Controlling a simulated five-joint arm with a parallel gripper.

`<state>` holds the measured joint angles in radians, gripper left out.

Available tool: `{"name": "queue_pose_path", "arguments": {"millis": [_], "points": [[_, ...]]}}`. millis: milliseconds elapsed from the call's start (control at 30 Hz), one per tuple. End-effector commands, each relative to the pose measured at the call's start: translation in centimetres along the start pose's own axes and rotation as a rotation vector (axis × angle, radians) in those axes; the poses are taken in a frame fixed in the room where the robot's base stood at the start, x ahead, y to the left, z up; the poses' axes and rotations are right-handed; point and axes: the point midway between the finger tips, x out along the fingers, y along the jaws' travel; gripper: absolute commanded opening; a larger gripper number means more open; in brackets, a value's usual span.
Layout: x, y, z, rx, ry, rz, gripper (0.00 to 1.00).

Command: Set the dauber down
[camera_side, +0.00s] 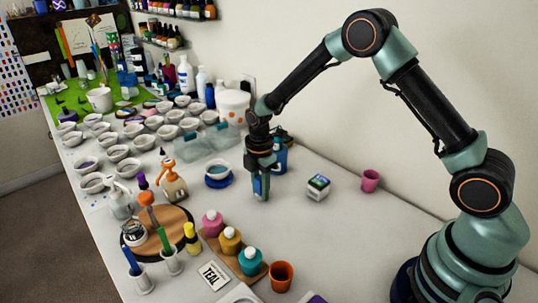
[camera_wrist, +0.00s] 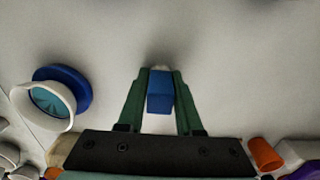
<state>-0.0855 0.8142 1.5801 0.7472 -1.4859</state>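My gripper (camera_side: 261,186) points down over the pale tabletop, right of a white bowl of blue liquid. In the wrist view its two green fingers (camera_wrist: 160,98) are closed on the sides of the dauber (camera_wrist: 160,95), a blue block with a pale end. In the side view a strip of the dauber's blue (camera_side: 262,187) shows between the fingers, very close to the table. I cannot tell whether it touches the surface.
The white bowl (camera_side: 218,170) on a blue base stands just left of my gripper. A small labelled cube (camera_side: 318,187) and a pink cup (camera_side: 370,181) are to the right. Bottles and an orange cup (camera_side: 281,276) are in front. A blue bottle (camera_side: 281,158) is close behind.

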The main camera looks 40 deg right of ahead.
Motion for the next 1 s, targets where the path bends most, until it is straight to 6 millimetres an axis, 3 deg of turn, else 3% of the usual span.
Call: {"name": "queue_pose_path", "arguments": {"millis": [33,67,467,567,1000], "points": [[0.0,0.0,0.0,0.0,0.0,0.0,0.52],[0.0,0.0,0.0,0.0,0.0,0.0,0.63],[-0.5,0.0,0.0,0.0,0.0,0.002,0.63],[-1.6,0.1,0.0,0.0,0.0,0.003,0.63],[-10.1,0.1,0.0,0.0,0.0,0.005,0.63]]}}
